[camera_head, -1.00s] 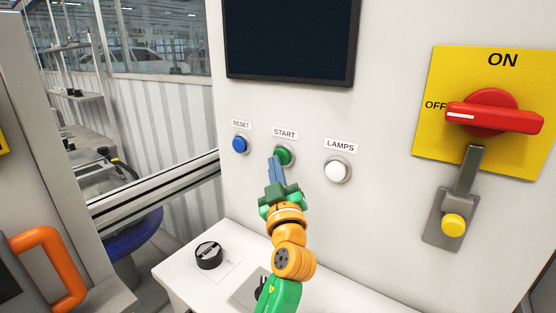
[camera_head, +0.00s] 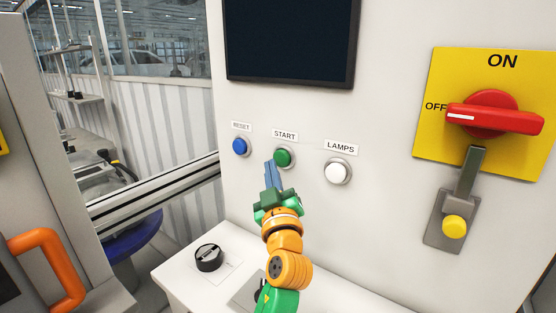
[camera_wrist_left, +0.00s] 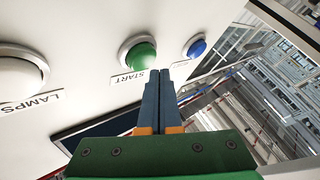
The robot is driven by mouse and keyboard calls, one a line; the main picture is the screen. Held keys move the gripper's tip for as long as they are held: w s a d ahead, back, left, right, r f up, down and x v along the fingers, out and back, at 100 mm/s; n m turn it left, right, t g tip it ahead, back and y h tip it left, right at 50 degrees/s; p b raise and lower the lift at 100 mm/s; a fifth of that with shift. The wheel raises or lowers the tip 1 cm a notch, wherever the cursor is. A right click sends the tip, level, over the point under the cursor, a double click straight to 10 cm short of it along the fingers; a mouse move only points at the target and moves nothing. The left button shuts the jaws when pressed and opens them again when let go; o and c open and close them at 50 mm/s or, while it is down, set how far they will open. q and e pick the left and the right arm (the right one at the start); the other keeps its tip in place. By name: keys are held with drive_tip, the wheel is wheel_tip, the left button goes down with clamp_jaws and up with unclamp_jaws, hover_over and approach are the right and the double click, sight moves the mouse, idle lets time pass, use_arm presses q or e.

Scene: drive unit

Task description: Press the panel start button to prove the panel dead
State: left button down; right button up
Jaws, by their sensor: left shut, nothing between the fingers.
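The green START button (camera_head: 283,158) is on the white panel (camera_head: 400,220), between the blue RESET button (camera_head: 240,147) and the white LAMPS button (camera_head: 337,171). My left gripper (camera_head: 268,163) is shut and empty. Its blue fingertips are just left of and below the START button in the head view. In the left wrist view the START button (camera_wrist_left: 141,56) is ahead of the fingertips (camera_wrist_left: 160,73), slightly to the left; I cannot tell that they touch it. My right gripper is not in view.
A red rotary switch (camera_head: 490,113) on a yellow plate is at the right, its white mark towards OFF. Below it is a lever piece with a yellow knob (camera_head: 453,225). A dark screen (camera_head: 290,40) is above. A black knob (camera_head: 208,257) sits on the white ledge below.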

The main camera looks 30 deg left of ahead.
use_arm(q)
drive_tip(key=s, duration=0.6)
drive_tip(key=shift+a+p, duration=0.2)
drive_tip(key=shift+p, duration=0.25)
